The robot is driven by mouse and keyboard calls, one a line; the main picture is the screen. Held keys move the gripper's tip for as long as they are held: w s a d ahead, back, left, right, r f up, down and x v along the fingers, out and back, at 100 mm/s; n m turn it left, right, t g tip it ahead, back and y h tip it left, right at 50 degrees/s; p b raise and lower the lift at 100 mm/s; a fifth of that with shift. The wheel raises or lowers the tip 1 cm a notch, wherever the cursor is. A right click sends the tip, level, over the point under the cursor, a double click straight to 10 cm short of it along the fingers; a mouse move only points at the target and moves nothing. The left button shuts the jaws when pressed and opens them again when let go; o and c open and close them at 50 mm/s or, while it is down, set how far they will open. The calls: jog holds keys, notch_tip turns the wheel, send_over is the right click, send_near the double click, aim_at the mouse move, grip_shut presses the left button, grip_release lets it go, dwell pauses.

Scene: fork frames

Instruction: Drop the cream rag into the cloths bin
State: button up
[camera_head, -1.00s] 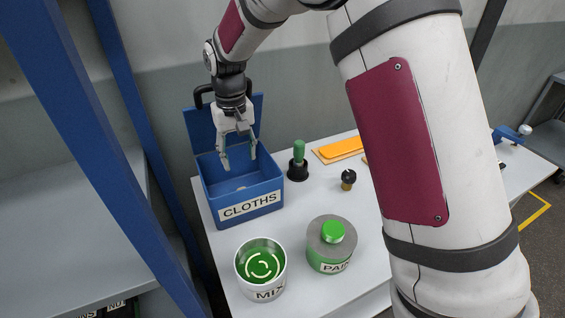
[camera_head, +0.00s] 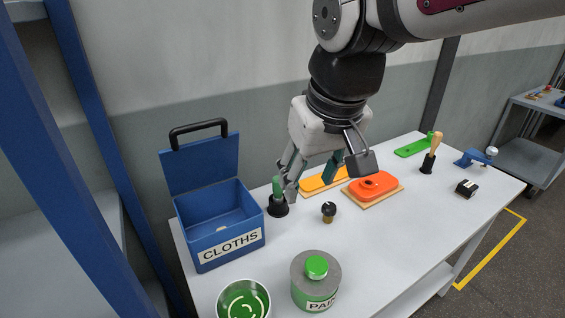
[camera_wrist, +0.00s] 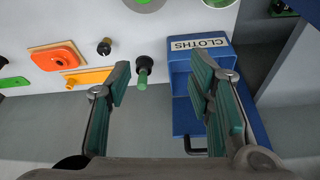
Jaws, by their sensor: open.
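The blue cloths bin (camera_head: 217,226) stands on the left end of the white table with its lid raised at the back and a CLOTHS label on its front. It also shows upside down in the wrist view (camera_wrist: 180,70), partly behind one finger. A small pale spot shows inside the bin in the head view; I cannot tell if it is the rag. No cream rag is clearly visible elsewhere. My gripper (camera_head: 322,178) is open with nothing seen between its fingers. It hangs above the table, right of the bin; it also shows in the wrist view (camera_wrist: 160,88).
A green-handled tool in a black holder (camera_head: 278,198) stands right of the bin, close to my gripper in the picture. A paint can (camera_head: 316,280) and a mixing pot (camera_head: 243,300) stand in front. Orange pads (camera_head: 374,187) lie behind.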

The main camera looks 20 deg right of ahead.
jog(key=s+d+f+t, duration=0.1)
jog(key=s+d, duration=0.1)
jog(key=s, duration=0.6)
jog(key=shift+s+f+m, duration=0.15)
jog(key=shift+s+m, duration=0.05)
jog(key=shift+m, duration=0.1)
dwell(1.2)
